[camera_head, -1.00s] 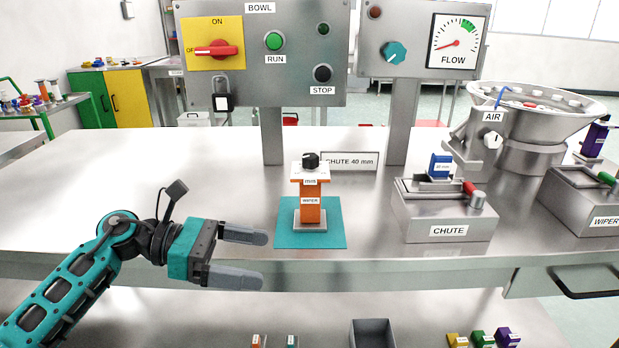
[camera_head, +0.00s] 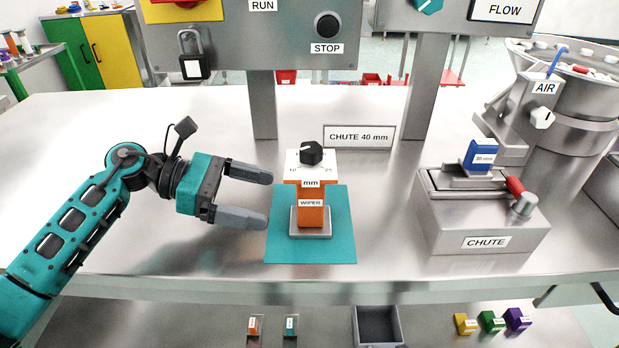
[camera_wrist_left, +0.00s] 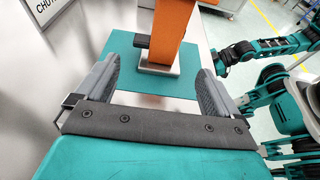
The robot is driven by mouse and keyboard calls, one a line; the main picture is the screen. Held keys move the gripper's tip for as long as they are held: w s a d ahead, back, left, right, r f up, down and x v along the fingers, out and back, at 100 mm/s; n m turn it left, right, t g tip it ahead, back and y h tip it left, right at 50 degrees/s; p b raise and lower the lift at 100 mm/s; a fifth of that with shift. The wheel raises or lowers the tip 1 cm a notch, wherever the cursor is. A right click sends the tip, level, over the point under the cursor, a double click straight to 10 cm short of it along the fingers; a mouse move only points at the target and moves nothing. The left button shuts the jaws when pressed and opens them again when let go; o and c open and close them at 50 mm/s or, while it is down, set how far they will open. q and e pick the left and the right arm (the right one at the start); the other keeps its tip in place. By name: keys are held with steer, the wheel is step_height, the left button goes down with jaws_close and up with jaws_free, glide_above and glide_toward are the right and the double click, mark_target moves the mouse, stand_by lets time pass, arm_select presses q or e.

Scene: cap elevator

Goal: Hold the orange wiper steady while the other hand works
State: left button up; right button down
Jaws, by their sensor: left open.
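The orange wiper (camera_head: 312,213) stands upright on a grey foot on a teal mat (camera_head: 340,235), with a white "mm" dial plate and black knob (camera_head: 311,153) on top. In the left wrist view the wiper's orange post (camera_wrist_left: 172,30) rises ahead, its top cut off. My left gripper (camera_head: 267,199) is open and empty, just left of the wiper and pointing at it. In the left wrist view its fingers (camera_wrist_left: 158,80) are spread wide, with the post beyond their tips. My right arm, with a dark end that looks like its gripper (camera_wrist_left: 234,54), shows at the right there; its jaws are unclear.
The grey CHUTE block (camera_head: 482,222) with a red handle stands right of the mat. A "CHUTE 40 mm" sign (camera_head: 359,136) and panel posts stand behind. A bowl feeder (camera_head: 580,100) is at far right. The table left of the wiper behind my arm is clear.

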mark_target(303, 207)
arm_select(q)
steer(key=p+x, duration=0.1)
steer(key=x, duration=0.3)
steer(key=shift+s+d+r, duration=0.1)
steer(key=shift+r, duration=0.05)
steer(key=x, duration=0.1)
steer(key=b+x, duration=0.1)
steer(key=x, duration=0.1)
steer(key=shift+f, duration=0.3)
steer(key=shift+d+f+b, duration=0.1)
steer(key=shift+d+b, duration=0.15)
steer(key=shift+b, duration=0.1)
steer(key=shift+d, duration=0.3)
steer(key=c, duration=0.7)
arm_select(e)
steer(key=shift+f, duration=0.1)
